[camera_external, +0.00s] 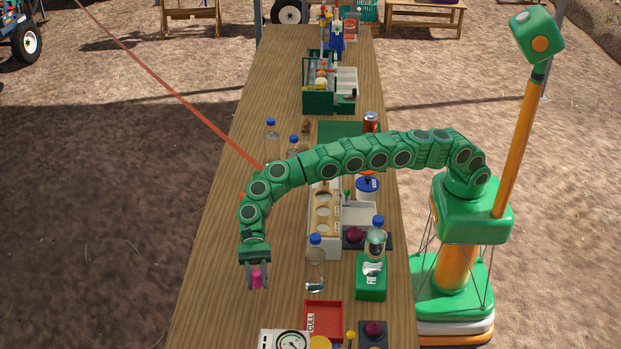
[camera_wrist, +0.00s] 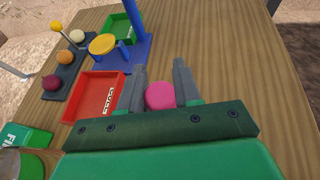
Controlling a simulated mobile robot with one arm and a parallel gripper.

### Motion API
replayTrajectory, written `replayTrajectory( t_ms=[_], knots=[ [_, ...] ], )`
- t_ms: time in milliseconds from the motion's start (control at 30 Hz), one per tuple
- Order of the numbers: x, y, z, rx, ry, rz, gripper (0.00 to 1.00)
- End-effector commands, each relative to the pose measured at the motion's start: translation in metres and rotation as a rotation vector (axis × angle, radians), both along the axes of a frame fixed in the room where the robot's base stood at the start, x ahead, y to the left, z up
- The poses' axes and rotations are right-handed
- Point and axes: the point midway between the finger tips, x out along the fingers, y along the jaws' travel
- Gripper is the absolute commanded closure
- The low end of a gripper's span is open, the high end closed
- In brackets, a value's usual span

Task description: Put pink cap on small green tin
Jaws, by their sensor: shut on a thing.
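My gripper (camera_external: 257,284) points down over the left part of the wooden table, in front of the bottles. It is shut on the pink cap (camera_external: 257,275), which sits between the two fingers. In the wrist view the pink cap (camera_wrist: 160,96) also shows between the fingers (camera_wrist: 161,82). How high the cap is above the table is hard to tell. I cannot pick out the small green tin for certain in either view.
A clear bottle (camera_external: 315,268) with a blue cap stands right of my gripper. The wooden table (camera_external: 215,290) is clear on the left.

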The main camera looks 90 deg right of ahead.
Motion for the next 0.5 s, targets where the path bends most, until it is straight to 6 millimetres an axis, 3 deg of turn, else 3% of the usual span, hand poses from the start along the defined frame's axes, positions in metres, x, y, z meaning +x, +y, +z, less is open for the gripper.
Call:
replayTrajectory(
  t_ms=[267,500],
  knots=[
    [0.086,-0.053,0.012,0.001,0.002,-0.367,0.96],
    [0.148,-0.118,0.021,0.001,0.001,-0.68,0.96]
  ],
)
